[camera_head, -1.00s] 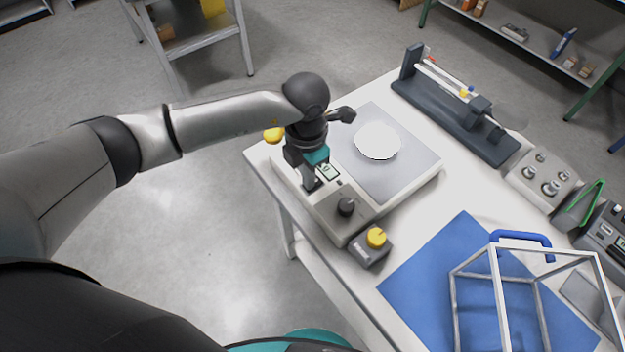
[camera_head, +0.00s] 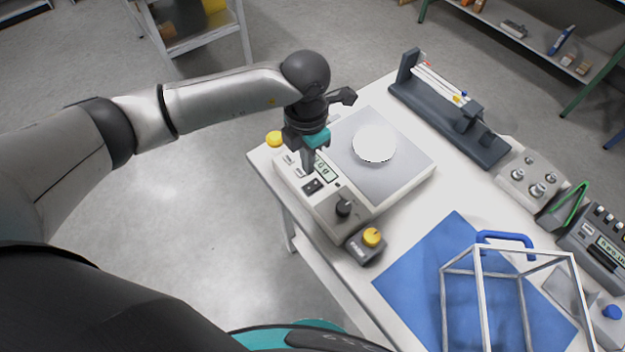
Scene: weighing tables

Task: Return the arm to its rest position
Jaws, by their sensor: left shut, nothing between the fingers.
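My left arm reaches in from the left over the weighing table (camera_head: 283,207). My left gripper (camera_head: 308,172) is shut and empty, pointing down above the front panel of the scale (camera_head: 327,213), whose lit display shows beside the fingers. I cannot tell the exact gap between fingertips and panel. The scale's grey plate carries a round white disc (camera_head: 374,144). My right gripper is not in view.
A small box with a yellow knob (camera_head: 371,237) sits in front of the scale. A dark rack (camera_head: 440,112) stands behind, instruments (camera_head: 531,174) at right. Open floor lies left of the table.

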